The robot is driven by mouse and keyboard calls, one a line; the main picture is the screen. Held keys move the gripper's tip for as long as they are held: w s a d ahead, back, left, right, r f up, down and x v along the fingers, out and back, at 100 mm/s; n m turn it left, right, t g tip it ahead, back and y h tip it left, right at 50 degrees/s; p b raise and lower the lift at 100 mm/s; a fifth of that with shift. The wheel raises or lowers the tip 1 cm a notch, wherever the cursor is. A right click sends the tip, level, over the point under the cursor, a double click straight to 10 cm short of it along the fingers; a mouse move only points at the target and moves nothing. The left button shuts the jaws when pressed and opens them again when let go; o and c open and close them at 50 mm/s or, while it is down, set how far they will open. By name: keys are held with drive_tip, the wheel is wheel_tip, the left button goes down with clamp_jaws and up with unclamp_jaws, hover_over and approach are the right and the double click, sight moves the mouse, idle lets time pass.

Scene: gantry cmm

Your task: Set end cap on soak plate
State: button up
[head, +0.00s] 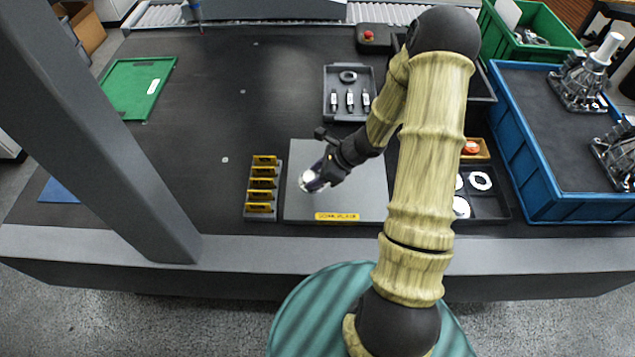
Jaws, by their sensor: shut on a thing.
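The soak plate (300,208) is a flat grey square with a yellow label on its front edge, on the dark table in the middle of the head view. My gripper (316,178) is over the left middle of the plate and is shut on a small silvery-white part, taken to be the end cap (308,183). My fingers hide some of the cap. I cannot tell whether the cap touches the plate or is held just above it. My arm hides the plate's right edge.
A yellow slotted rack (262,186) stands close to the plate's left. A grey tray (330,98) with a ring and three small posts is behind. A black tray (492,212) with white rings and a blue tray (545,205) are right. A grey gantry column (100,130) rises left.

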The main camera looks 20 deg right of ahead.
drive_tip(key=shift+f+b, duration=0.3)
drive_tip(key=shift+f, duration=1.6)
drive_tip(key=o, duration=1.1)
drive_tip(key=p+v, duration=0.1)
drive_tip(key=v, duration=1.1)
drive_tip(key=shift+p, duration=0.4)
